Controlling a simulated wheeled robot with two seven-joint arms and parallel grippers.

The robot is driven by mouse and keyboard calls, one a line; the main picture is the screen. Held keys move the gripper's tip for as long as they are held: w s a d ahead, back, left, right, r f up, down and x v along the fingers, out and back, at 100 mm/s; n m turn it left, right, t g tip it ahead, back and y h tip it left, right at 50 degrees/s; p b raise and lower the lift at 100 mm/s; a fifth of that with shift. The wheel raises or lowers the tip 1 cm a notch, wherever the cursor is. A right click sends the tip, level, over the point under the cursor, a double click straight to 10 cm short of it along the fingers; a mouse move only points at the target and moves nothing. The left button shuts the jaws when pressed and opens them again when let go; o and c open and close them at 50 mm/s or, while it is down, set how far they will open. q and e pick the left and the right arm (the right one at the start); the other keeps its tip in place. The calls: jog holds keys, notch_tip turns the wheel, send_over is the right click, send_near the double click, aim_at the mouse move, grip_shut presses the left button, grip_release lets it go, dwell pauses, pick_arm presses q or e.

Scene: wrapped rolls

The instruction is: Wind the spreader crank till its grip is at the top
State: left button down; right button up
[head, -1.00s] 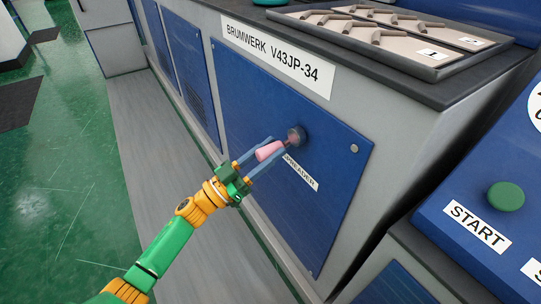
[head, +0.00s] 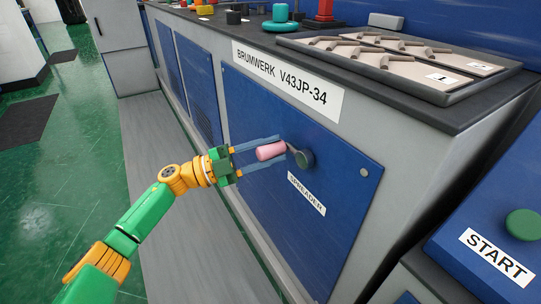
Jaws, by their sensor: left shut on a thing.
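The spreader crank has a dark round hub (head: 304,159) on the blue front panel (head: 262,198), above and left of the SPREADER label (head: 306,194). Its pink grip (head: 271,151) stands out to the left of the hub and slightly above it in the picture. My left gripper (head: 278,152) has its two blue fingers on either side of the pink grip and is shut on it. The crank arm between hub and grip is mostly hidden. My right gripper is out of view.
Above the panel is a nameplate (head: 285,78) and a dark worktop. A tray (head: 395,85) of pale sample cards sits on it. A control box with a green START button (head: 524,224) stands at the right. Green floor is open at the left.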

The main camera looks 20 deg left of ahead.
aim_at(286, 143)
pick_arm(q)
jog(key=shift+r+m+g+p, duration=0.4)
jog(key=shift+r+m, duration=0.25)
jog(key=shift+m, duration=0.45)
jog(key=m+p, duration=0.1)
jog(key=r+m+g+y, duration=0.1)
jog(key=shift+s+d+r+m+p, duration=0.15)
jog(key=shift+d+r+m+p, duration=0.1)
jog(key=shift+m+p, duration=0.15)
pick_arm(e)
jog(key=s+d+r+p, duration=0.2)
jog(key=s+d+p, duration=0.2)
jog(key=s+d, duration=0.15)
pick_arm(q)
jog(key=s+d+r+m+y+p, duration=0.3)
jog(key=m+p, duration=0.4)
jog(key=m, duration=0.4)
jog(key=shift+s+d+y, duration=0.2)
jog(key=shift+d+y, duration=0.4)
jog(key=shift+y, duration=0.5)
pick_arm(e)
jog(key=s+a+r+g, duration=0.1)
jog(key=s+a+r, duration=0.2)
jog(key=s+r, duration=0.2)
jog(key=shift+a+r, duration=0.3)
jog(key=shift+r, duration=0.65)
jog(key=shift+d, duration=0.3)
